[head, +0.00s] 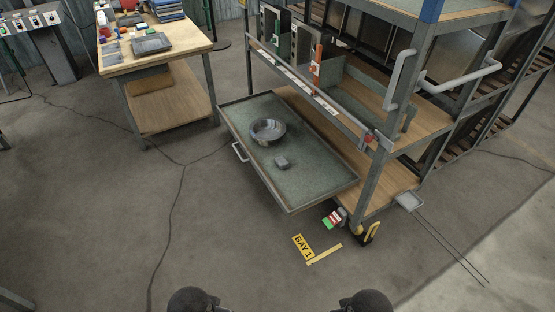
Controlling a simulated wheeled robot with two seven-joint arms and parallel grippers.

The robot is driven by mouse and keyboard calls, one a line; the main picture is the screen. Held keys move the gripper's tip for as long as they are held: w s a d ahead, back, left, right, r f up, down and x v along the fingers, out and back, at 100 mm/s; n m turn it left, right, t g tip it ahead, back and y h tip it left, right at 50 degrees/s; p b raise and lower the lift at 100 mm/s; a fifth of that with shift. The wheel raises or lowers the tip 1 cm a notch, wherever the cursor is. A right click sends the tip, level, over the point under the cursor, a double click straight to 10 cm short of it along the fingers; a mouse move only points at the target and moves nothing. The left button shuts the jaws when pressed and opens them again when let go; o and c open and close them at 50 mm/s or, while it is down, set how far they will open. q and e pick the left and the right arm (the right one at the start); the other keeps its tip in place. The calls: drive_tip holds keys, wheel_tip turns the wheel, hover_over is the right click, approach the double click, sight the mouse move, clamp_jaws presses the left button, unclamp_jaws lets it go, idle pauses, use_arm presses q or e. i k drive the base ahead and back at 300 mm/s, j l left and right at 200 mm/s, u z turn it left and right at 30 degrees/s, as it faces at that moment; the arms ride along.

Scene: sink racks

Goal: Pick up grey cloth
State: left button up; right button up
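A small grey lump (282,162), possibly the grey cloth, lies on a pulled-out drawer tray (310,188) with a grey-green lining. It is too small to tell its material for certain. A round grey metal bowl (268,131) sits on the same tray, just behind and left of the lump, apart from it. Neither of my grippers is in view; only two dark rounded parts, apparently my arms, show at the bottom edge, well short of the tray.
The tray juts from a metal rack with wooden shelves (432,117). A workbench (165,38) with tools stands at the back left. A yellow BAY 1 sign (303,246) is on the floor near the tray's front corner. The floor in front is mostly clear.

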sight(281, 162)
drive_tip(key=i+j+u, duration=0.1)
drive_tip(key=i+u, duration=0.25)
drive_tip(key=i, duration=1.2)
